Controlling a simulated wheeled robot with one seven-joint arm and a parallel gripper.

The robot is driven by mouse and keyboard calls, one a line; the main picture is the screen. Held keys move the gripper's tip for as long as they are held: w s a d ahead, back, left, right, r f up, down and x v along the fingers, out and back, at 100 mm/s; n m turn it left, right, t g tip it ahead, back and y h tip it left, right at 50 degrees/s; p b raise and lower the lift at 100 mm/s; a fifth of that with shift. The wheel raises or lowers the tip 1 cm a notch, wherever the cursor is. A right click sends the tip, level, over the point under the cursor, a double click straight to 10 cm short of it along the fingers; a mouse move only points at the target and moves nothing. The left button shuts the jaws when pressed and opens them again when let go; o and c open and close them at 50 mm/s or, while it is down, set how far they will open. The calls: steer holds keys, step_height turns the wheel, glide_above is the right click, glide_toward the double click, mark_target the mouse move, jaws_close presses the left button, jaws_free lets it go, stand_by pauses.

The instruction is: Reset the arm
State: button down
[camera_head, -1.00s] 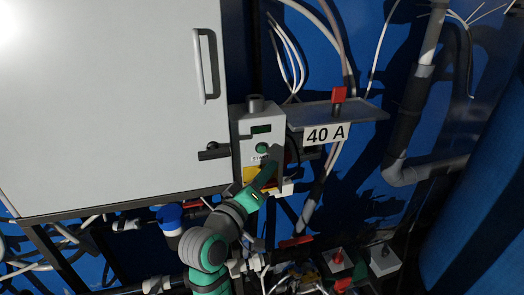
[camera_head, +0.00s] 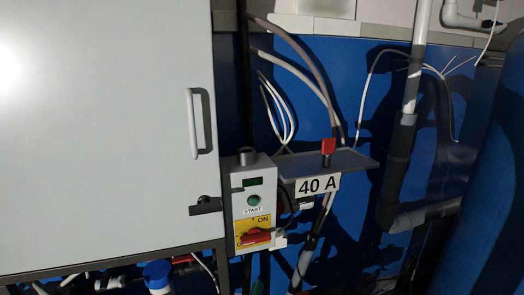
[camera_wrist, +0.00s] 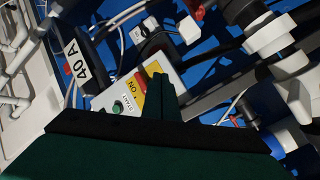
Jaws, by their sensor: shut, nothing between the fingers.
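My gripper (camera_wrist: 160,98) shows in the wrist view as dark fingers at the lower middle, shut together and empty. Their tips overlap the view of the control box (camera_wrist: 108,98), apparently in front of it; the exact gap cannot be told. There the grey control box (camera_head: 240,205) has a green START button (camera_head: 253,200) and a red switch handle (camera_head: 256,238) on a yellow plate marked ON. The handle lies roughly level. The wrist view shows the handle (camera_wrist: 142,80) partly, beside the fingers.
A large white cabinet (camera_head: 100,120) with a handle stands left of the box. A small shelf (camera_head: 350,160) with a red-topped knob and a "40 A" label (camera_head: 317,184) juts out at right. Grey pipes (camera_head: 398,150), cables and a blue cylinder (camera_head: 490,180) stand further right.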

steer(key=s+f+m+g+y, duration=0.1)
steer(key=s+f+y, duration=0.3)
steer(key=s+f, duration=1.35)
steer(key=s+d+r+m+g, duration=0.1)
steer(key=s+m, duration=0.4)
steer(key=s, duration=1.7)
steer(key=shift+s+d+r+m, duration=0.35)
steer(key=shift+r+m, duration=0.05)
steer(key=shift+r, duration=0.3)
